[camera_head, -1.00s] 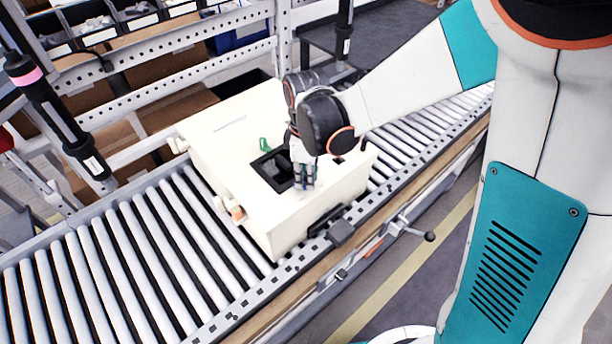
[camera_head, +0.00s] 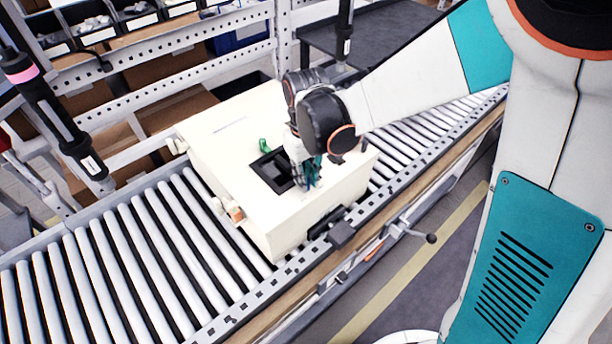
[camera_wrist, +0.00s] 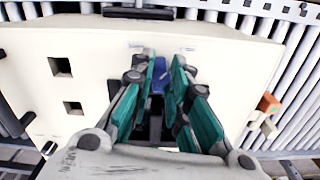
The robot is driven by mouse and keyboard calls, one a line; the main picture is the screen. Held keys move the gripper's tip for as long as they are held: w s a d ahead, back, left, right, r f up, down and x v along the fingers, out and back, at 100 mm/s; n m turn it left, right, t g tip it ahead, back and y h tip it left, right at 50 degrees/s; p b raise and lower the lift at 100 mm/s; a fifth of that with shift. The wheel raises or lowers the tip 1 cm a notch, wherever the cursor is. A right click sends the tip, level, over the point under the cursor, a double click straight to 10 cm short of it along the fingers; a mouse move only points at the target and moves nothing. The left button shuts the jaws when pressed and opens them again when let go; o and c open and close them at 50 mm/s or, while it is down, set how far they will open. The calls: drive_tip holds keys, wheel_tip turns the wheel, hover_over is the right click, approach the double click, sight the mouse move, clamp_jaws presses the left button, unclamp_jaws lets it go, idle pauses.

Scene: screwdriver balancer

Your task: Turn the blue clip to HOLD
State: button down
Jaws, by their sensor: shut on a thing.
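The cream box (camera_head: 240,127) sits on the roller conveyor. It also fills much of the wrist view (camera_wrist: 215,70). The blue clip (camera_wrist: 158,77) shows between the teal fingers in the wrist view. My gripper (camera_wrist: 164,70) is shut on it from above, with a finger on each side. In the head view my gripper (camera_head: 313,178) is at the box top, beside a dark recess, and hides the clip. Small markings lie on either side of the clip in the wrist view, too small to read.
A green part (camera_head: 264,146) stands on the box top, left of the recess (camera_head: 272,170). An orange part (camera_head: 235,211) sticks out from the box's left side. Two square holes (camera_wrist: 61,66) show in the wrist view. Bare rollers (camera_head: 110,260) lie left of the box.

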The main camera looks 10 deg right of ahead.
drive_tip(key=shift+m, duration=0.5)
drive_tip(key=c, duration=1.5)
unclamp_jaws()
drive_tip(key=shift+s+r, duration=0.1)
drive_tip(key=shift+r, duration=3.65)
drive_tip(key=shift+d, duration=0.1)
